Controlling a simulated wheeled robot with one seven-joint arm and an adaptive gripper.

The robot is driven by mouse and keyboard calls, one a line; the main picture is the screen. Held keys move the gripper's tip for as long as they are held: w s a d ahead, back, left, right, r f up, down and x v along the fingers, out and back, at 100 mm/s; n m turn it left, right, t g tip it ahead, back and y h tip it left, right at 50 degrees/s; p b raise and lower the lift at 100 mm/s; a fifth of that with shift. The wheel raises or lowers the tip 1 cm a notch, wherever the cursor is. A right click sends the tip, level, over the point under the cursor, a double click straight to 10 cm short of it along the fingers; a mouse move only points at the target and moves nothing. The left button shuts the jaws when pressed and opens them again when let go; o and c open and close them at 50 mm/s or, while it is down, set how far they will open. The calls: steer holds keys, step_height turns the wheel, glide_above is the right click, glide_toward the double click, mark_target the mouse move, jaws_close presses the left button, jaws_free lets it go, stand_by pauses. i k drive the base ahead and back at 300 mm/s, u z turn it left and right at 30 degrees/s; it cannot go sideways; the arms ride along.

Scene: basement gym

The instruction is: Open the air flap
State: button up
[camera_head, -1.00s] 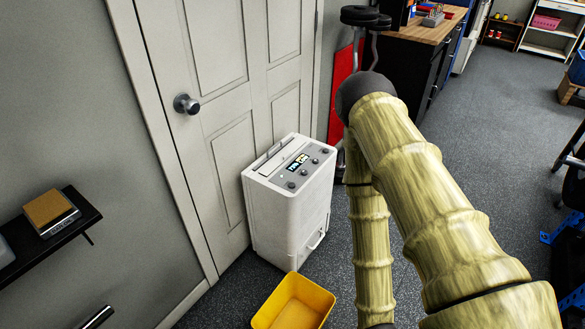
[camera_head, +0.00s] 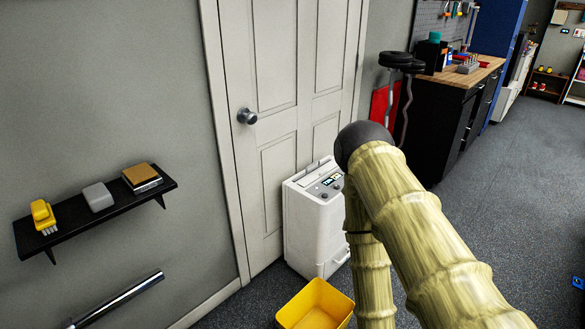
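A white upright appliance (camera_head: 308,232), which looks like a dehumidifier, stands on the floor against the door. Its top has a grey control panel (camera_head: 328,185) with a small display and knobs, partly covered by my arm. A slotted strip, which may be the air flap (camera_head: 313,167), runs along the back of the top; whether it is open or shut is too small to tell. A handle shows low on its front. My bamboo-textured arm rises in front of the appliance's right side. My gripper is not visible in this view.
A yellow bin (camera_head: 316,305) stands on the floor in front of the appliance. A black wall shelf (camera_head: 75,222) with several small items is at left, above a metal bar (camera_head: 118,300). A workbench (camera_head: 450,80) stands behind at right.

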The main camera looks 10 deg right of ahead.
mark_target(308, 180)
steer(key=u, duration=0.65)
steer(key=i, duration=1.05)
steer(key=z, duration=0.3)
